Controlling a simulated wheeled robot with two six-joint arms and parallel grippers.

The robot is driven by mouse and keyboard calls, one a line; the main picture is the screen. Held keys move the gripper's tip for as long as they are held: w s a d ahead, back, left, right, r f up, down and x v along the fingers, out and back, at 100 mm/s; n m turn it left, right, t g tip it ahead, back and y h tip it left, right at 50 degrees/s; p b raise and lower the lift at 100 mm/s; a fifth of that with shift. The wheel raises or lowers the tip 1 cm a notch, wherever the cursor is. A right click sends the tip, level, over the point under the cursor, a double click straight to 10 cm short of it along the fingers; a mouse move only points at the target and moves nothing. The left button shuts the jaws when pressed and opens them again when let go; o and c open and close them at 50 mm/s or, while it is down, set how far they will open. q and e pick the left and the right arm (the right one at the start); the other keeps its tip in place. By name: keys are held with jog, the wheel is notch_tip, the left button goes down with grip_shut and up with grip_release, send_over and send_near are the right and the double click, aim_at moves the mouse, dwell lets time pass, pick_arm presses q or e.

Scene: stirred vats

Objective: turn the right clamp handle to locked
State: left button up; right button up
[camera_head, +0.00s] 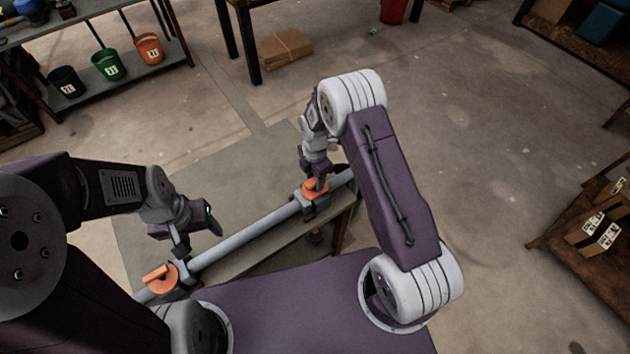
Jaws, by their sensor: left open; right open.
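A grey pipe (245,233) runs diagonally along the front of a bench, held by two clamps with orange handles. The right clamp handle (312,191) is at the pipe's upper right end, on a grey clamp body. My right gripper (318,178) is open and points down right at this handle. Its fingers partly cover the handle, and I cannot tell whether they touch it. The left clamp handle (161,279) is at the lower left on the pipe. My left gripper (200,238) is open and empty, over the bench just above the pipe, apart from both handles.
The grey bench top (190,185) behind the pipe is bare. A shelf at the upper left holds black, green and orange buckets (149,48). A cardboard box (284,47) lies on the floor. Boxes (600,232) stand on a rack at the right. The floor between is open.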

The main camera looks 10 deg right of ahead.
aim_at(315, 181)
notch_tip(315, 181, up, 7)
jog(key=shift+r, duration=0.1)
dwell(0.5)
jog(key=s+d+r+m+t, duration=0.1)
jog(key=s+d+r+m, duration=0.1)
jog(key=r, duration=0.3)
jog(key=s+d+r+m+t, duration=0.1)
jog(key=s+r, duration=0.1)
jog(key=r, duration=0.4)
jog(key=s+d+f+m, duration=0.1)
jog(key=s+f+m, duration=0.1)
jog(key=s+m, duration=1.2)
jog(key=m, duration=0.5)
jog(key=shift+d+m+g, duration=0.2)
jog(key=shift+m+g, duration=0.1)
jog(key=shift+g, duration=0.1)
jog(key=shift+f, duration=0.1)
